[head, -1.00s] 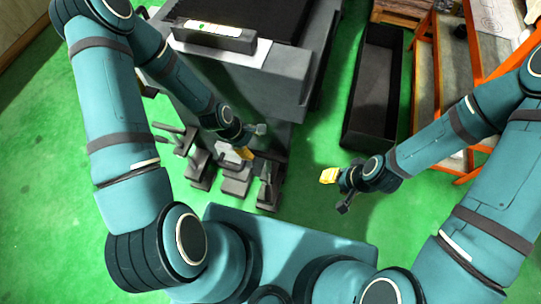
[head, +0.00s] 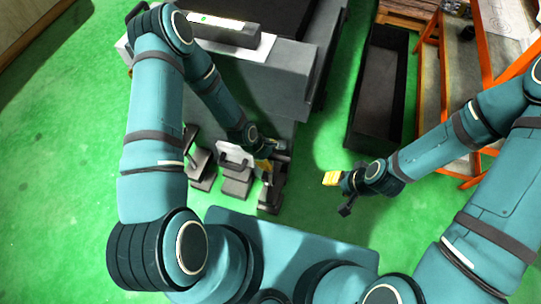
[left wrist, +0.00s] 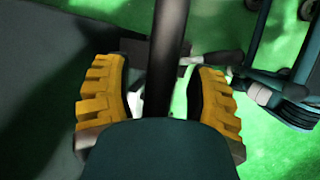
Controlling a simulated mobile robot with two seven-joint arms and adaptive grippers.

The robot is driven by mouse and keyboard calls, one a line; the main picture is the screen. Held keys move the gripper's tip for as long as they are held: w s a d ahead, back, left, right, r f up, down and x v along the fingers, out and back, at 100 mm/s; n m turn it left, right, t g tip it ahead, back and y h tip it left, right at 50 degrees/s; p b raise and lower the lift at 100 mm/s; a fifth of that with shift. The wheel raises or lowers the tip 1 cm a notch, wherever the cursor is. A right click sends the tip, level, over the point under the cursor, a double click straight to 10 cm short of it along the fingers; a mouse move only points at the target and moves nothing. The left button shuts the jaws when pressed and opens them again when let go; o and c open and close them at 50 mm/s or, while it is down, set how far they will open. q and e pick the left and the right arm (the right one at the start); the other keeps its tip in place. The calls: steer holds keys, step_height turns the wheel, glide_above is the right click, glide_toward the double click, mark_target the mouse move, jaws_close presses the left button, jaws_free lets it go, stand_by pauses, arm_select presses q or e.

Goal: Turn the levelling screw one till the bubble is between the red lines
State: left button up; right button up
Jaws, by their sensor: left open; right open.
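Levelling screw mounts with handles stand in a row at the machine's foot in the head view; the rightmost (head: 270,192) is close to my left gripper (head: 270,158). I cannot tell which one is screw one. In the left wrist view, my left gripper (left wrist: 160,105) is open, its yellow-padded fingers on either side of a dark bar (left wrist: 168,60). Contact with the bar cannot be told. The level (head: 222,31) lies on the machine's top with a green spot in its vial; bubble and red lines are too small to read. My right gripper (head: 339,194) is open and empty, over the floor.
The grey machine body (head: 275,85) stands behind the screws. A long black open bin (head: 381,85) is to its right. An orange-framed bench (head: 478,45) stands at the far right. Green floor is free at the left and between machine and bin.

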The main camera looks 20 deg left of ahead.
arm_select(q)
jaws_close()
